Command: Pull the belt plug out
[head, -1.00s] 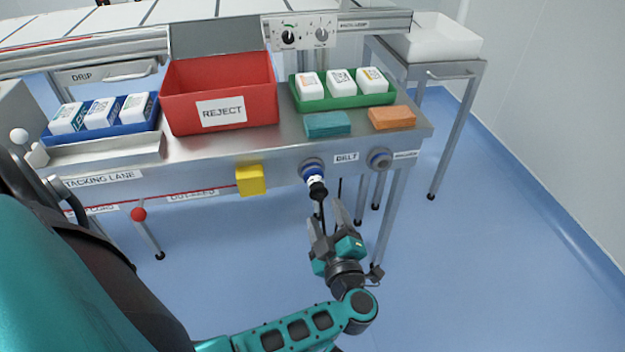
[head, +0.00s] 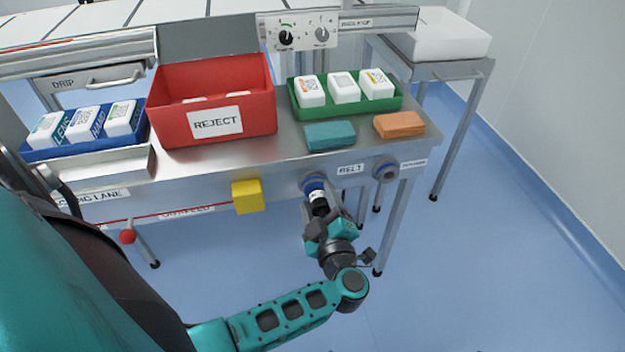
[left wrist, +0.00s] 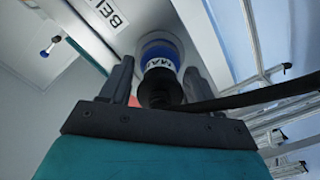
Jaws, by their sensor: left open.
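The belt plug (head: 318,197) has a blue collar, a white printed band and a black rear end with a dark cable. It sits in the round socket (head: 314,182) on the front panel, beside the BELT label (head: 350,169). In the left wrist view the plug (left wrist: 160,73) stands between the two fingers. My left gripper (head: 322,212) is open around the plug's black end; it also shows in the left wrist view (left wrist: 155,85). I cannot tell whether either finger touches the plug. My right gripper is not in view.
A second round socket (head: 385,170) is to the right of the plug. A yellow block (head: 247,196) is on the panel to the left. The red REJECT bin (head: 160,118), a teal block (head: 330,135) and an orange block (head: 399,124) sit above. Floor space below is open.

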